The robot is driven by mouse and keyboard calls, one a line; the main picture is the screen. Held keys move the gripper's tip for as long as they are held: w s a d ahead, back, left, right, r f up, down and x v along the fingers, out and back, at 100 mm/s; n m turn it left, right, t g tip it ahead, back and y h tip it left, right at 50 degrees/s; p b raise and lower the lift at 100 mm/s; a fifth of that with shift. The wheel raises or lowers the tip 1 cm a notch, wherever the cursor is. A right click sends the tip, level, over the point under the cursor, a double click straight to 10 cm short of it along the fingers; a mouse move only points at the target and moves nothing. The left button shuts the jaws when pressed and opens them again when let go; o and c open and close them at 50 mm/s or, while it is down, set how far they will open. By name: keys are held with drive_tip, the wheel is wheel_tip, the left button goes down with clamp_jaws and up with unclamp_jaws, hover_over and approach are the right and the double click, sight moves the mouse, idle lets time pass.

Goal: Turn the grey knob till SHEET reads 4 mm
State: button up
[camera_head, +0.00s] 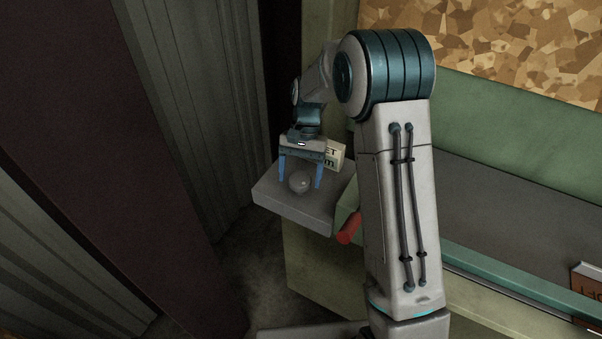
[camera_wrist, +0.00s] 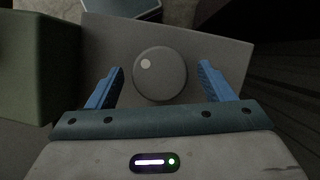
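The grey knob (camera_head: 300,182) sits on a grey panel (camera_head: 268,196) in the head view. In the wrist view the round knob (camera_wrist: 160,74) shows a pale dot near its upper left edge. My gripper (camera_head: 302,184) is open above the panel, with one blue finger on each side of the knob. In the wrist view gaps show between the knob and both fingers of my gripper (camera_wrist: 160,82). A pale sign (camera_head: 335,154) behind my gripper is partly hidden; only the letters "ET" and an "m" show, and its number cannot be read.
A red cylinder (camera_head: 348,229) juts out right of the panel. A green bench or cabinet (camera_head: 480,110) stands at the right, with a lettered block (camera_head: 588,280) at the lower right edge. A dark post (camera_head: 110,170) and corrugated walls stand at the left.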

drive_tip(key=shift+r, duration=0.1)
drive_tip(key=b+v, duration=0.1)
drive_tip(key=v, duration=1.2)
drive_tip(key=shift+w+r, duration=0.2)
drive_tip(key=shift+r, duration=0.05)
drive_tip(key=shift+d, duration=0.1)
